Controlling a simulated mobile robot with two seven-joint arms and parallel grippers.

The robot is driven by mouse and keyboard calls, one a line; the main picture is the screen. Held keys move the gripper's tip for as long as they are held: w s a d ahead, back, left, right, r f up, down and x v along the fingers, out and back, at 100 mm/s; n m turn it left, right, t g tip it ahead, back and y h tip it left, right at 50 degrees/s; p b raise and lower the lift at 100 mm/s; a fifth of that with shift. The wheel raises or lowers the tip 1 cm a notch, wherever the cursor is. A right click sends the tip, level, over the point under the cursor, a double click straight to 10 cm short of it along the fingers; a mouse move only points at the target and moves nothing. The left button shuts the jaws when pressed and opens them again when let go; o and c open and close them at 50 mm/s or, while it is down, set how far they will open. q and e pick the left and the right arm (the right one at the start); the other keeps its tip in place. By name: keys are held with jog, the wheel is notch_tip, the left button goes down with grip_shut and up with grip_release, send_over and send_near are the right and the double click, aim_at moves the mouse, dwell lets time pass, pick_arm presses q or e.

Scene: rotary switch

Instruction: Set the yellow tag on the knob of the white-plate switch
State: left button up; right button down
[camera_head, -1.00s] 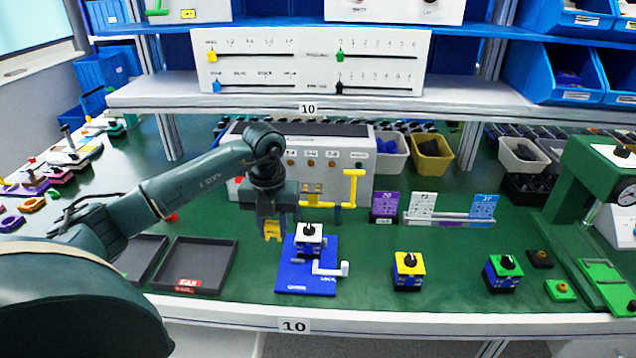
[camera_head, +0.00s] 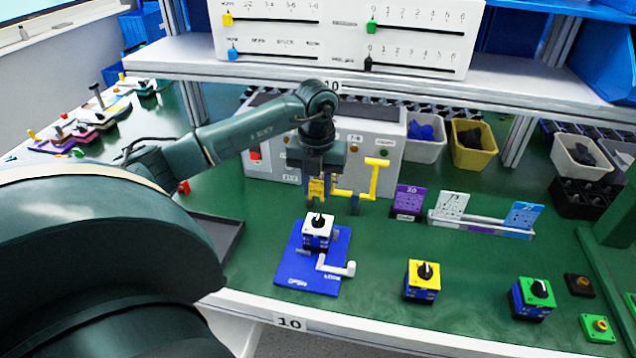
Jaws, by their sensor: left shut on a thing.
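The white-plate switch (camera_head: 318,232), with a black knob on its white top, stands on a blue base plate (camera_head: 305,268) with a white handle. My left gripper (camera_head: 322,192) comes in from the left and is shut on the yellow tag (camera_head: 316,188). The tag hangs below the gripper, above the switch in the picture and apart from its knob. The gripper partly hides the tag. My right gripper does not show.
A yellow bent bar (camera_head: 374,178) stands beside my left gripper, in front of a grey-white box (camera_head: 265,165). A yellow-plate switch (camera_head: 423,280) and a green-plate switch (camera_head: 533,297) stand to the right. A shelf (camera_head: 440,88) overhangs the back.

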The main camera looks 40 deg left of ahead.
aim_at(317, 219)
pick_arm(q)
jog(key=shift+f+b, duration=1.45)
jog(key=shift+f, duration=0.5)
jog(key=shift+f+b, duration=0.6)
jog(key=shift+f, duration=0.35)
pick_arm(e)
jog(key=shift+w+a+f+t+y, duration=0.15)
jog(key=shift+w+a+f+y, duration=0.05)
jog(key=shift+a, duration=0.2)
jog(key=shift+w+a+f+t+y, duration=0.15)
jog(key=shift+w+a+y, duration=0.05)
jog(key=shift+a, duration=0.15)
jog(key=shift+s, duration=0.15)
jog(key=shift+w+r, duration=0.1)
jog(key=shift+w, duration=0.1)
